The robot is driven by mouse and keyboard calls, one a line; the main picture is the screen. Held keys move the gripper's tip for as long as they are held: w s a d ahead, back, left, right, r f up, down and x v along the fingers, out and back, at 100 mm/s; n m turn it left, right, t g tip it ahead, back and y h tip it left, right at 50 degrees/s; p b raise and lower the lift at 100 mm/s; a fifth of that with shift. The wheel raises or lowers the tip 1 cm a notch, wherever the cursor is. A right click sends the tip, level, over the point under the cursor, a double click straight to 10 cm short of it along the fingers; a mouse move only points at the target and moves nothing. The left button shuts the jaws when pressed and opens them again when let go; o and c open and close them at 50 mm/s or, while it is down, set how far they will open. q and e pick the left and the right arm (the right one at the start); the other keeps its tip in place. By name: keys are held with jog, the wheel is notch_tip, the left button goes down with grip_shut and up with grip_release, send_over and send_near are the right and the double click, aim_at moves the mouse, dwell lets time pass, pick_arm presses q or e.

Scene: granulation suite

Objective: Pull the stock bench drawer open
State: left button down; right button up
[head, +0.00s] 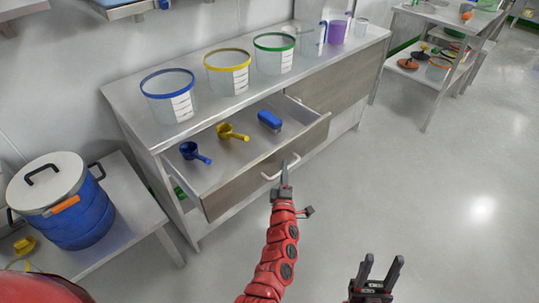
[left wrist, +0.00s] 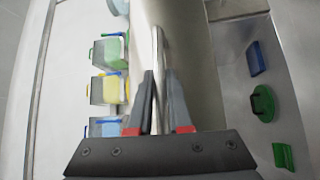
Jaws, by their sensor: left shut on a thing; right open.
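The stock bench drawer (head: 236,190) stands partly open, pulled out from under the bench top. A blue scoop (head: 194,152), a yellow scoop (head: 231,132) and a blue block-like item (head: 270,121) lie inside it. My left gripper (head: 285,168) is at the pale bar handle (head: 268,176) on the drawer front. In the left wrist view its fingers (left wrist: 157,103) are closed around the handle bar (left wrist: 158,48). My right gripper (head: 376,272) is open and empty, low over the floor, well apart from the drawer.
The bench top (head: 216,112) holds clear tubs with blue (head: 168,95), yellow (head: 228,71) and green (head: 274,53) rims. A blue lidded drum (head: 70,215) stands on a low table at left. A shelved rack (head: 440,60) stands back right. The right floor is clear.

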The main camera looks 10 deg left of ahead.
pick_arm(q)
jog(key=s+d, duration=0.1)
jog(key=d, duration=0.1)
jog(key=s+d, duration=0.2)
jog(key=shift+s+d, duration=0.2)
jog(key=shift+s, duration=0.05)
jog(key=c, duration=0.9)
grip_release()
jog(key=shift+o, duration=0.2)
jog(key=s+d+f, duration=0.1)
jog(key=s+f, duration=0.1)
jog(key=s, duration=1.5)
jog(key=shift+d+f, duration=0.2)
jog(key=shift+d, duration=0.2)
